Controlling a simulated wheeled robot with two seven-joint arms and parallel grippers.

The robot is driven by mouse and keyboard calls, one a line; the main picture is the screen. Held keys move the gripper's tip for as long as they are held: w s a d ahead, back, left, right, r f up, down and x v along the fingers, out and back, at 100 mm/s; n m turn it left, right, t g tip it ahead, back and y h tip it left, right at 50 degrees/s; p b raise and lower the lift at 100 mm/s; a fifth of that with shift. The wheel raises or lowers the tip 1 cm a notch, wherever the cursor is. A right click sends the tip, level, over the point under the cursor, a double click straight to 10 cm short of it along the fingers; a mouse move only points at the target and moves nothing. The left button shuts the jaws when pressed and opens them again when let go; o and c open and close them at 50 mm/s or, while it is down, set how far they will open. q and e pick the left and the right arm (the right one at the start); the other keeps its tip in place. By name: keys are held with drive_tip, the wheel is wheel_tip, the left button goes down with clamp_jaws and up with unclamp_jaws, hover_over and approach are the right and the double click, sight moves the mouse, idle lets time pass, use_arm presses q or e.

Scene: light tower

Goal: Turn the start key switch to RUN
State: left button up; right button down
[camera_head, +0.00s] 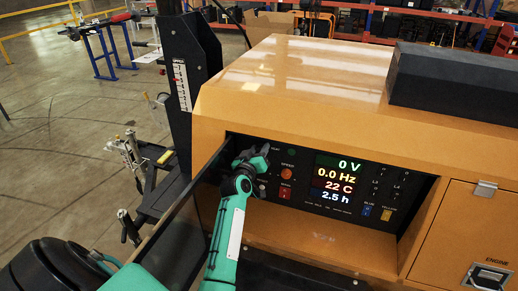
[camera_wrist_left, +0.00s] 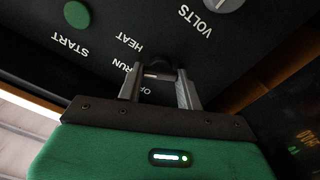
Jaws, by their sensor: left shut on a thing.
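The start key switch (camera_wrist_left: 160,64) is a small dark knob on the black control panel, seen in the left wrist view among the labels HEAT, RUN and a partly hidden OFF. My left gripper (camera_wrist_left: 158,78) is shut on it, with a finger on each side. The fingers cover part of the switch, so I cannot tell which label it points to. In the head view my left gripper (camera_head: 254,160) reaches the left end of the panel, and its own wrist hides the switch there. My right gripper is not in view.
A green START button (camera_wrist_left: 76,14) and a grey VOLTS knob (camera_wrist_left: 222,3) are near the switch. The display (camera_head: 337,180) reads 0 V and 0.0 Hz. The panel is recessed in the orange housing (camera_head: 300,90). A dark mast (camera_head: 190,80) stands at left.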

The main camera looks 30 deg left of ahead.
use_arm(q)
drive_tip(key=shift+a+n+p, duration=0.1)
drive_tip(key=shift+n+p, duration=0.35)
drive_tip(key=shift+n, duration=1.35)
drive_tip(key=o, duration=1)
drive_tip(key=shift+s+f, duration=0.15)
drive_tip(key=shift+s, duration=0.3)
drive_tip(key=shift+b+v, duration=1.9)
drive_tip(key=shift+v, duration=4.6)
